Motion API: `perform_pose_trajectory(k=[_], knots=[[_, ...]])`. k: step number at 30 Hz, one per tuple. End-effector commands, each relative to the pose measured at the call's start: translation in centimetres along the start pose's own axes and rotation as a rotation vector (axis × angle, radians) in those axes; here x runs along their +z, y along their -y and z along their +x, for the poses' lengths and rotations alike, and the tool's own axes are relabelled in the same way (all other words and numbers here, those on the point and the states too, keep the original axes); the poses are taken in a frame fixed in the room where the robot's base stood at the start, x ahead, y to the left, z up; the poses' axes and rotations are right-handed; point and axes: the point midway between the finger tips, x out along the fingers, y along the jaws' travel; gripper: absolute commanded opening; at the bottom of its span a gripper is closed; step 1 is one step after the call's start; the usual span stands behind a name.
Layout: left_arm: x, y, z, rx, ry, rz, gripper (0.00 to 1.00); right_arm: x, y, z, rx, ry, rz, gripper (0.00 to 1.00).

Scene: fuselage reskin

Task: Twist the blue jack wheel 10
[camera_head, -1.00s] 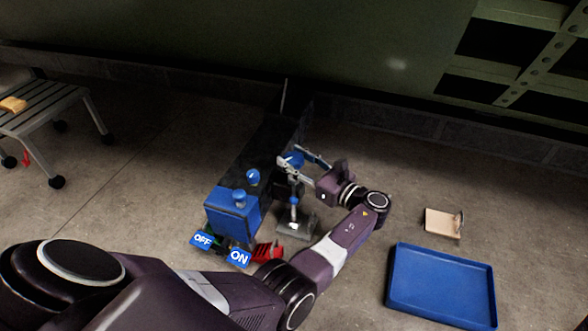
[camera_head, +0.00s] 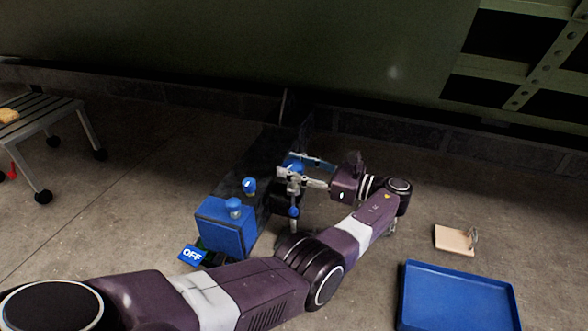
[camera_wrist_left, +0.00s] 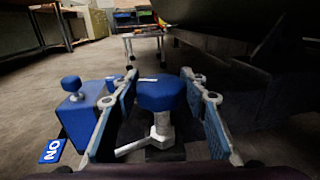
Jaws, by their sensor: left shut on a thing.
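The blue jack wheel (camera_wrist_left: 160,93) is a faceted knob on a metal stem (camera_wrist_left: 163,128) in the left wrist view. My left gripper (camera_wrist_left: 159,80) has a blue-padded finger on each side of it and is shut on it. In the head view the wheel (camera_head: 293,163) is partly hidden by the fingers of my left gripper (camera_head: 295,172), which reaches in from the right side. The grey jack post with a blue collar (camera_head: 293,211) stands below, its foot hidden by my arm. My right gripper is not in view.
A blue tray (camera_head: 460,300) and a tan block (camera_head: 455,239) lie right. A slatted bench (camera_head: 40,122) stands left.

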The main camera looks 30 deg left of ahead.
Motion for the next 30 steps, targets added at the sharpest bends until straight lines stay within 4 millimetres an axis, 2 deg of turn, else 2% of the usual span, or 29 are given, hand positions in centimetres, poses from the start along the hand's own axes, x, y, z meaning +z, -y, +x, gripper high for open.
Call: perform_pose_trajectory(k=[7,8,12,23,30], knots=[[0.0,-0.1,0.2,0.003,0.000,0.000,0.16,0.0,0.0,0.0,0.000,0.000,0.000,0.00],[0.0,-0.1,0.2,0.003,0.000,0.000,0.43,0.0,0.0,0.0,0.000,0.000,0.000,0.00],[0.0,0.0,0.1,0.002,0.000,0.000,0.59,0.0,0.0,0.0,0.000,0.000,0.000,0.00],[0.3,0.0,0.1,0.001,0.000,-0.001,0.59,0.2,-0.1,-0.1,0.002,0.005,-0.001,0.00],[2.8,0.0,0.1,0.001,0.000,-0.005,0.59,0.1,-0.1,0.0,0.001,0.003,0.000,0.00]])
